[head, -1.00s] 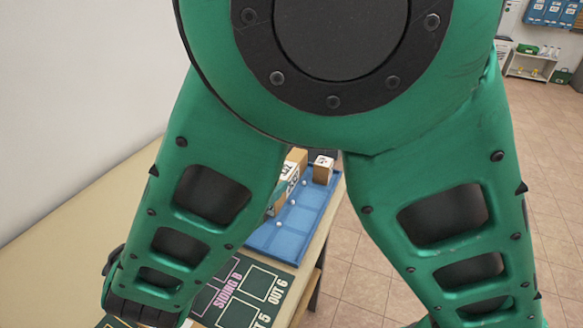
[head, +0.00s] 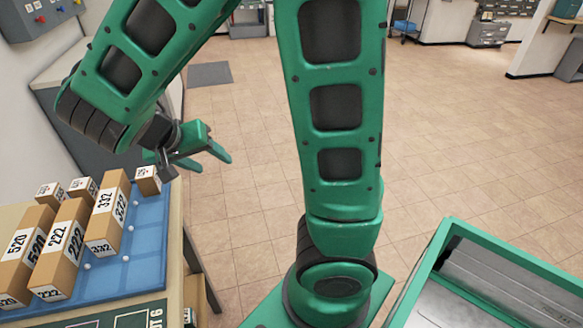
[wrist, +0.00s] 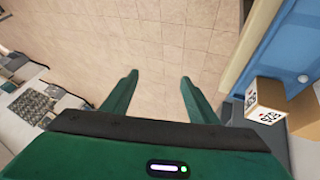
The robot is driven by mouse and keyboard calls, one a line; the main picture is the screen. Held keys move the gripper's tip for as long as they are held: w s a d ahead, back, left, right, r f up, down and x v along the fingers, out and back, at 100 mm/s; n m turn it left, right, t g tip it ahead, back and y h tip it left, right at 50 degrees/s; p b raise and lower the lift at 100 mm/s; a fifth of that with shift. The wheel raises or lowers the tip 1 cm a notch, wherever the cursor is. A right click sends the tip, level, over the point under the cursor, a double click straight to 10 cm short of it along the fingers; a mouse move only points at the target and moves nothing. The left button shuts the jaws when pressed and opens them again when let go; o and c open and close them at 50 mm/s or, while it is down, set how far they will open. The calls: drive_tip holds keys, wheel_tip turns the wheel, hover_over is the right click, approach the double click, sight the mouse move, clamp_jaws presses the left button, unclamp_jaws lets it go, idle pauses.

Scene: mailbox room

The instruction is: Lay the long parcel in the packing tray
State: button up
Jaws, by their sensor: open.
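Three long brown parcels lie side by side at the left in the head view, labelled 520 (head: 22,254), 222 (head: 60,245) and 332 (head: 106,218). I cannot tell which one the task means. A green-rimmed tray or bin (head: 520,262) with a grey inside, possibly the packing tray, shows partly at the lower right. My gripper (head: 210,158) is open and empty, beyond the blue tray's far right corner. In the wrist view its spread fingers (wrist: 159,78) have only tiled floor between them.
Small boxes stand at the blue tray's far end, one at its far right corner (head: 148,180); a small box also shows in the wrist view (wrist: 267,97). A grey cabinet (head: 75,85) stands behind.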

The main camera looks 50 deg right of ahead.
drive_tip(key=s+d+r+g+y, duration=0.1)
drive_tip(key=s+d+y, duration=0.2)
drive_tip(key=s, duration=0.7)
drive_tip(key=s+d+n+g+y, duration=0.1)
drive_tip(key=s+d+y, duration=0.3)
drive_tip(key=s+d, duration=0.3)
drive_tip(key=s, duration=0.3)
drive_tip(key=shift+r+n, duration=0.3)
drive_tip(key=shift+r, duration=0.1)
drive_tip(key=shift+w, duration=0.2)
